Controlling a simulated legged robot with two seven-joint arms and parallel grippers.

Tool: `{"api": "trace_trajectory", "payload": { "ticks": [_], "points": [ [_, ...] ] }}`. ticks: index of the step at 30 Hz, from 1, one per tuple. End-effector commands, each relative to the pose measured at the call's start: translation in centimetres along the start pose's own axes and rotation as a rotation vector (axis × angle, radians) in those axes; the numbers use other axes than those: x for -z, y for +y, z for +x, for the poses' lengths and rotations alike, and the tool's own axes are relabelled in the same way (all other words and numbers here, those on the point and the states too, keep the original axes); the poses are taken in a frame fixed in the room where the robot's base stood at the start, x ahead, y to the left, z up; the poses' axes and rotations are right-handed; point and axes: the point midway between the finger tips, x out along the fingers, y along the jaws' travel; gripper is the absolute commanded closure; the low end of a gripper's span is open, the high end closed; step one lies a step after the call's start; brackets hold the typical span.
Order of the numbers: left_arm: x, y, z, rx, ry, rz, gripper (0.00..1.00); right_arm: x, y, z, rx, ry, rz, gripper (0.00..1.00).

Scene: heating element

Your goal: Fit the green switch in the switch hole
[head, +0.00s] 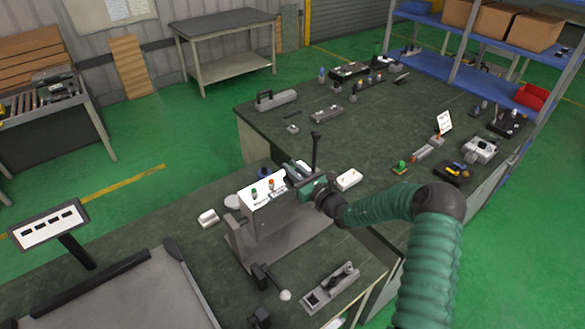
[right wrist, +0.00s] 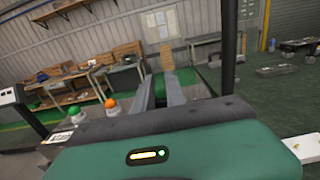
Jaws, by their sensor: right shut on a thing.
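My right gripper (head: 290,170) is over the right end of the white-topped panel (head: 262,198) on the grey stand. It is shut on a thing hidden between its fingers. In the right wrist view the fingers (right wrist: 160,92) point away from the camera, and I cannot make out what they hold. A green domed piece (head: 254,191) and an orange one (head: 271,183) stand upright on the panel, left of the gripper; both also show in the right wrist view. The switch hole cannot be made out. My left gripper is not in view.
A small green-topped piece (head: 400,167) lies on the dark far bench (head: 360,125) among several other parts. A grey device (head: 331,288) sits in front. A display (head: 48,226) stands at left.

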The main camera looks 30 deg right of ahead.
Motion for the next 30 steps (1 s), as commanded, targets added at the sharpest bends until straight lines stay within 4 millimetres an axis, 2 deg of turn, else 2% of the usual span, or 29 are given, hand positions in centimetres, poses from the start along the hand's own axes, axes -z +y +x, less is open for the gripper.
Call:
{"api": "trace_trajectory", "payload": {
  "ticks": [12, 13, 18, 27, 30],
  "points": [
    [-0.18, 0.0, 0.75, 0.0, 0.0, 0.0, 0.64, 1.14, 0.01, 0.01, 0.0, 0.0, 0.0, 1.0],
    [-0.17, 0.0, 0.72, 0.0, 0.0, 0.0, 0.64, 1.11, 0.01, 0.01, 0.0, 0.0, 0.0, 0.83],
    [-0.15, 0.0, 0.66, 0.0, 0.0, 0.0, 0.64, 1.04, 0.0, 0.0, 0.0, 0.0, 0.0, 0.61],
    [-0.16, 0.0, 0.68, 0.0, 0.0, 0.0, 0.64, 1.07, -0.02, -0.05, 0.0, 0.0, 0.0, 0.59],
    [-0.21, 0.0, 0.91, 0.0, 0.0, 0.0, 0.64, 1.17, -0.13, -0.73, 0.002, 0.001, -0.001, 0.59]
  ]
}}
